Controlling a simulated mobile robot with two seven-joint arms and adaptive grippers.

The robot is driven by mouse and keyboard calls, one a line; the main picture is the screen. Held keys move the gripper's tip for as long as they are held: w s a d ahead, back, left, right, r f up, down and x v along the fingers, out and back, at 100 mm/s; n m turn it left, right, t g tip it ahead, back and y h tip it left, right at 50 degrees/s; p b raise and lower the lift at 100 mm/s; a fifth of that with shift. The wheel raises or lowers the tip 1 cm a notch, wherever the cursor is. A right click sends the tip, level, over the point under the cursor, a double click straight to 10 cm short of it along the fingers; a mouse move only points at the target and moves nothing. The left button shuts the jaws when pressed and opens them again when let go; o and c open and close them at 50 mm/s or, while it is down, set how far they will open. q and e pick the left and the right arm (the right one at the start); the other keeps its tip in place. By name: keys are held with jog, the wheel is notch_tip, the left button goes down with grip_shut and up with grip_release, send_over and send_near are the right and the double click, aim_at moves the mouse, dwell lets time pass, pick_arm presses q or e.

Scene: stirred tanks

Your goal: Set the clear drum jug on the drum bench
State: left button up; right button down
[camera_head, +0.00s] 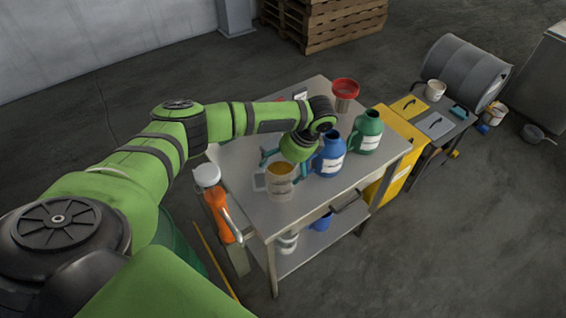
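A clear jug (280,186) with amber contents stands upright near the front edge of the steel table (240,160), its handle to the left. My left gripper (286,163) is over the table, just behind the clear jug's rim. Its teal fingers look spread apart, and I see nothing held between them. Whether a finger touches the jug is unclear. A low bench (446,132) beside a grey drum (464,72) stands at the right and may be the drum bench. My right gripper is not in view.
A blue jug (329,158) and a green jug (367,134) stand right of the clear jug. A red-topped container (345,94) is behind. A yellow cabinet (400,158) stands between.

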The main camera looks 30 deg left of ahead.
pick_arm(q)
jog(key=b+v, duration=0.2)
jog(key=v, duration=1)
jog(key=shift+r, duration=0.2)
jog(key=shift+f, duration=0.1)
